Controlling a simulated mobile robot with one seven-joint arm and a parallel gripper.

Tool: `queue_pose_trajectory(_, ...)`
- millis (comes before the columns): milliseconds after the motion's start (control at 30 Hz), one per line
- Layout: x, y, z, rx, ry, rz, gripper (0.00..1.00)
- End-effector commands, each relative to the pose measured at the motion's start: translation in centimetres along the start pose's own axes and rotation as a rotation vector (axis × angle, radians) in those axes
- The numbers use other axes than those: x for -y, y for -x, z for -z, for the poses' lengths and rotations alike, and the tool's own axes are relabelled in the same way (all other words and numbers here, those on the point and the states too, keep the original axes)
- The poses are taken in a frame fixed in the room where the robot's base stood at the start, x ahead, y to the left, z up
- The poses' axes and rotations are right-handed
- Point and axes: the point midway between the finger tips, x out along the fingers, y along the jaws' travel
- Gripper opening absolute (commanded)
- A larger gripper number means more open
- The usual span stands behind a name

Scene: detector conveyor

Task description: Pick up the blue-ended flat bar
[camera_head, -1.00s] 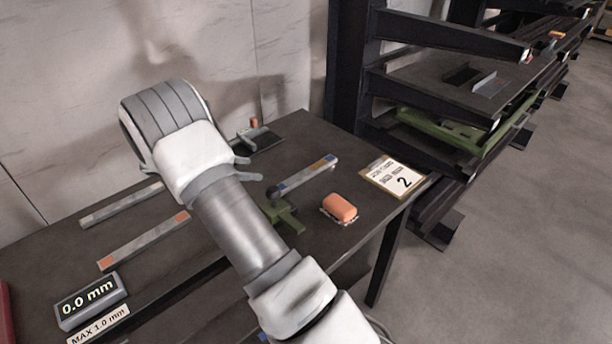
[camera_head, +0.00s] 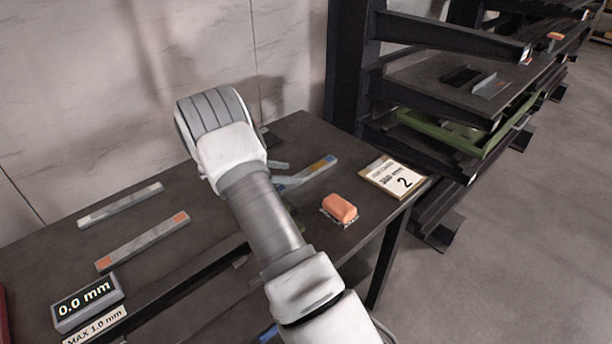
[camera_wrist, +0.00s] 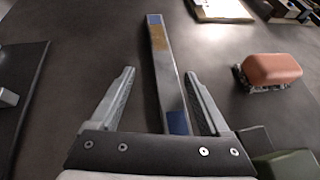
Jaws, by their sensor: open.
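The blue-ended flat bar (camera_head: 318,172) is a grey metal bar lying on the dark table, partly hidden by my arm in the head view. In the wrist view the bar (camera_wrist: 169,75) runs away from me, with a blue patch at its near end, a tan patch near its far end and a blue far tip. My gripper (camera_wrist: 160,85) is open; its two fingers lie on either side of the bar's near part, with gaps on both sides. In the head view my gripper (camera_head: 282,172) is mostly hidden behind my wrist, at the bar's left end.
An orange block (camera_head: 340,207) lies right of the bar. A sign marked 2 (camera_head: 394,177) is at the table's right corner. Two other bars, one plain (camera_head: 120,205) and one orange-ended (camera_head: 143,241), lie left, near a 0.0 mm display (camera_head: 87,302). A dark rack (camera_head: 440,150) stands right.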

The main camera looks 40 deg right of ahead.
Motion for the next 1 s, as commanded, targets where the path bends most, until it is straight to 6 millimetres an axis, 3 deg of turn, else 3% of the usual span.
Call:
queue_pose_trajectory(233,0.6,-3.8,-0.4,0.0,0.0,0.003,0.8)
queue_pose_trajectory(500,0.5,-4.2,-0.5,-0.001,-0.001,0.001,0.78)
queue_pose_trajectory(933,0.5,-4.2,-0.5,-0.001,-0.001,0.001,0.01)
queue_pose_trajectory(1000,0.5,-4.2,-0.5,-0.001,-0.001,0.001,0.0)
